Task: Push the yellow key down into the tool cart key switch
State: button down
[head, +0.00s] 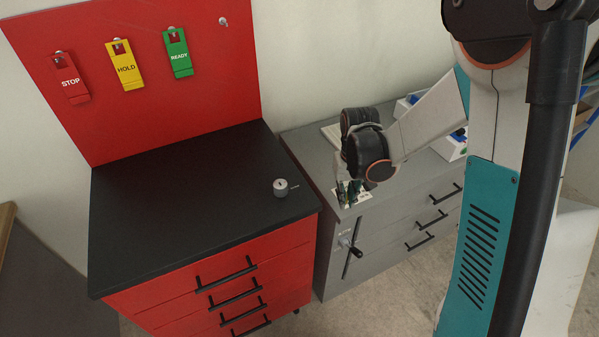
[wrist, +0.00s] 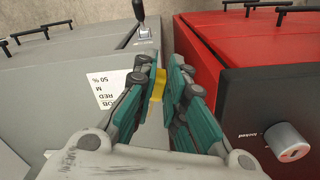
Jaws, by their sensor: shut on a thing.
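The key switch is a grey round cylinder on the black top of the red tool cart (head: 200,200), near its right front corner (head: 280,187). The wrist view shows it at the lower right (wrist: 287,142), with a dark slot in its face and small print beside it. My gripper (head: 347,194) is over the grey cabinet, to the right of the switch and apart from it. In the wrist view its teal fingers (wrist: 160,80) are shut on the yellow key (wrist: 158,86). Only a small yellow part shows between the fingers; the rest is hidden.
The grey cabinet (head: 340,270) stands right of the cart, with a black-handled lever (head: 351,246) on its front and a white printed label (wrist: 115,95) on top. STOP (head: 70,78), HOLD (head: 125,66) and READY (head: 178,54) tags hang on the red back panel. Most of the cart top is clear.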

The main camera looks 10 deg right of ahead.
aim_at(280, 186)
jog(key=k+j+z, duration=0.2)
jog(key=k+z, duration=0.45)
jog(key=k, duration=0.25)
jog(key=k+z, duration=0.35)
jog(key=k, duration=0.15)
